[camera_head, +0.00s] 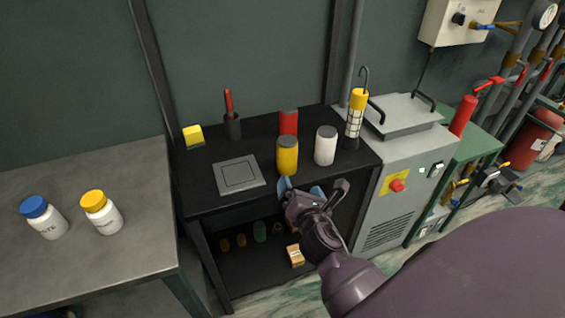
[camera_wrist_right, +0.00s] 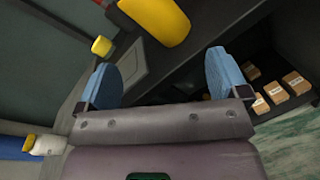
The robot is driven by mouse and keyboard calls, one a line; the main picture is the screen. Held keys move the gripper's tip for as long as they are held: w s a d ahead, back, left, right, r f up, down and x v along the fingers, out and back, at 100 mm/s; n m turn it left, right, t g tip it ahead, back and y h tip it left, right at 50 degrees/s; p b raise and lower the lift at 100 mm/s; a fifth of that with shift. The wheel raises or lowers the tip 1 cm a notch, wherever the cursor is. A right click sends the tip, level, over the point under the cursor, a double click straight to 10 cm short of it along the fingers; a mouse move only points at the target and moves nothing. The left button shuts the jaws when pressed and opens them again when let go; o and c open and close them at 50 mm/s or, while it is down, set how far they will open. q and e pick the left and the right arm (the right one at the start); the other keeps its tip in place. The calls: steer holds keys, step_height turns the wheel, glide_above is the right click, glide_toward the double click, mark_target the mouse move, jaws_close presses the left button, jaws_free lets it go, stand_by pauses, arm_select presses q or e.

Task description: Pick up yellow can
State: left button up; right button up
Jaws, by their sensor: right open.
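The yellow can (camera_head: 287,156) stands upright on the black table near its front edge, with a red can behind it and a white can to its right. In the right wrist view the yellow can (camera_wrist_right: 156,20) shows at the top, beyond and between the fingers. My right gripper (camera_head: 300,188) is just below and in front of the can in the head view. Its blue fingers (camera_wrist_right: 162,75) are spread apart, with nothing between the tips. My left gripper is not in view.
The red can (camera_head: 289,122) and white can (camera_head: 326,146) stand close by. Small boxes (camera_head: 295,255) sit on the lower shelf. A grey machine (camera_head: 400,170) stands right.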

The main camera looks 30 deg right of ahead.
mark_target(289, 163)
steer(key=w+d+n, duration=0.1)
steer(key=w+n, duration=0.1)
steer(key=w+d+n+h+b, duration=0.1)
steer(key=w+n, duration=0.1)
steer(key=w, duration=0.1)
steer(key=w+d+n+b, duration=0.1)
steer(key=w, duration=0.1)
steer(key=shift+w+f+n+t+h, duration=0.15)
steer(key=shift+w+n+t+h, duration=0.15)
steer(key=shift+w+n, duration=0.1)
steer(key=x, duration=0.4)
steer(key=shift+a+f+b, duration=0.2)
steer(key=shift+b, duration=0.15)
steer(key=shift+w+d, duration=0.35)
steer(key=shift+w, duration=0.25)
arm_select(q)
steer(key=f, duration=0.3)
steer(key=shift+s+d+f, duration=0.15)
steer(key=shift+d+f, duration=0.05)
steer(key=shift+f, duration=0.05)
arm_select(e)
steer(key=shift+r, duration=0.1)
steer(key=c, duration=1.2)
